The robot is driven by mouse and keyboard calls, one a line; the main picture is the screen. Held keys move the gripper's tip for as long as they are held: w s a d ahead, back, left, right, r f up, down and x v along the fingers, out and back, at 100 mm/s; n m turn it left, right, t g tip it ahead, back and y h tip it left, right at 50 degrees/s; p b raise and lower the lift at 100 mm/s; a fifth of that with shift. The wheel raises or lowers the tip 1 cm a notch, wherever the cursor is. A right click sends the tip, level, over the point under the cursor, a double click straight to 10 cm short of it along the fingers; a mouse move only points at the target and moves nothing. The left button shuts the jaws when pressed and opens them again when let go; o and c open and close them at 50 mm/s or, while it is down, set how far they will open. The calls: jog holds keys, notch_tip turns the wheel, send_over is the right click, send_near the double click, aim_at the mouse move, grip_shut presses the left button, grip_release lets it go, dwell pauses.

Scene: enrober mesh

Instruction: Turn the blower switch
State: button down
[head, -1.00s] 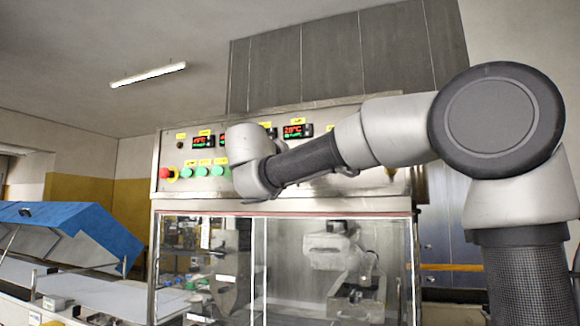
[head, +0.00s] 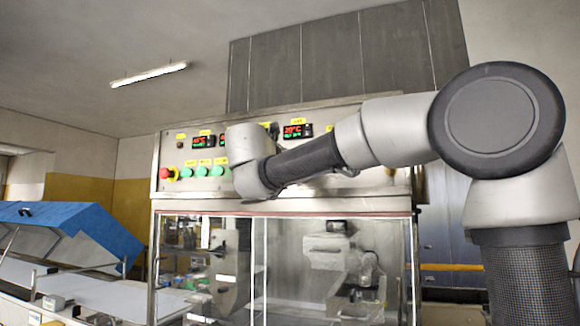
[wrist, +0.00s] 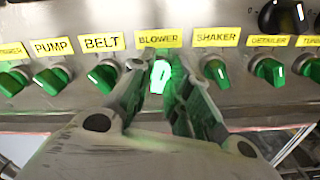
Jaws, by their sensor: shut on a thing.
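The blower switch (wrist: 161,76) is a green knob under the yellow BLOWER label (wrist: 159,38) in the wrist view. Its face glows much brighter than the neighbouring knobs, and its handle looks roughly upright. My gripper (wrist: 163,92) has one finger on each side of this knob and is shut on it. The fingers cover the knob's sides and part of the panel below. In the head view my arm hides the gripper and the blower switch.
The belt knob (wrist: 103,77) and shaker knob (wrist: 217,70) sit close on either side. A red emergency button (head: 166,173) is at the panel's left. Glass doors (head: 330,270) are below the panel. A conveyor with a blue cover (head: 75,228) stands at left.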

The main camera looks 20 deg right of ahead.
jog(key=shift+m, duration=1.1)
jog(key=c, duration=1.5)
grip_release()
jog(key=v, duration=1.2)
